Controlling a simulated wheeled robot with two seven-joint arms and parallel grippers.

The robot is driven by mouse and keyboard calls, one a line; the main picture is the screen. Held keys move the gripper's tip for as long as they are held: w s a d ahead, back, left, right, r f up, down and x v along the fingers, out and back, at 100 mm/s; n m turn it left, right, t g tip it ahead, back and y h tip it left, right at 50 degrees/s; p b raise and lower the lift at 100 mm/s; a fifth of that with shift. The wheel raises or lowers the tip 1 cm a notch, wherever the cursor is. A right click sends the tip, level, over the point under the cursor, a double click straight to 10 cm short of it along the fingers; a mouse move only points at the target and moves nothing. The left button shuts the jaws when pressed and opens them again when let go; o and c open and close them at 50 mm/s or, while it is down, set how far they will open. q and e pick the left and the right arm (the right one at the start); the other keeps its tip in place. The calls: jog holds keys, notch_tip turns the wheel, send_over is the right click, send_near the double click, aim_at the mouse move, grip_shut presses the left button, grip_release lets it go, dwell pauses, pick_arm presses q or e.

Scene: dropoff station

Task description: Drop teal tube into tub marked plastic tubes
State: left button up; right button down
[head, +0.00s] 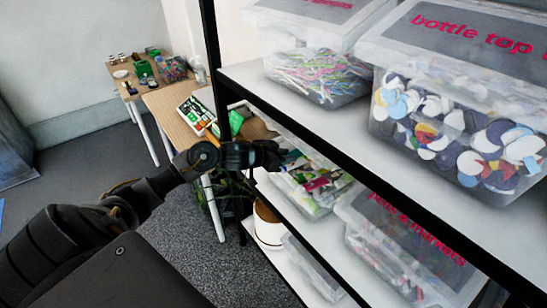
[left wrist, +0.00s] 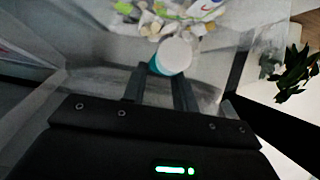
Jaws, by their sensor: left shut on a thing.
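My left gripper (head: 280,156) reaches in from the left to the middle shelf. It is shut on the teal tube, whose white round end and teal side (left wrist: 172,57) show between the fingers in the left wrist view. In the head view the tube is small and dark at the fingertips. An open-looking clear tub (head: 318,208) of mixed, colourful tubes stands on the middle shelf, just below and beyond the gripper. Its contents (left wrist: 160,22) also show past the tube in the left wrist view. I cannot read a label on this tub. My right gripper is out of view.
The upper shelf (head: 240,75) and its black edge run above the gripper, with tubs of straws (head: 320,75) and bottle tops (head: 460,135). A pens and markers tub (head: 410,240) stands to the right. A plant pot (head: 268,225) is below; tables (head: 170,105) stand behind.

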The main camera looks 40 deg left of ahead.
aim_at(299, 151)
pick_arm(q)
jog(key=shift+w+d+f, duration=0.1)
jog(key=shift+w+d, duration=0.25)
jog(key=shift+w, duration=0.55)
jog(key=shift+w+d+f, duration=0.1)
jog(key=shift+w+d, duration=0.2)
jog(key=shift+w, duration=0.65)
jog(key=shift+w+d, duration=0.35)
jog(key=shift+w, duration=0.55)
jog(key=o, duration=0.8)
jog(key=b+v, duration=0.1)
jog(key=v, duration=1)
jog(key=shift+d+f, duration=0.1)
jog(key=shift+f, duration=0.05)
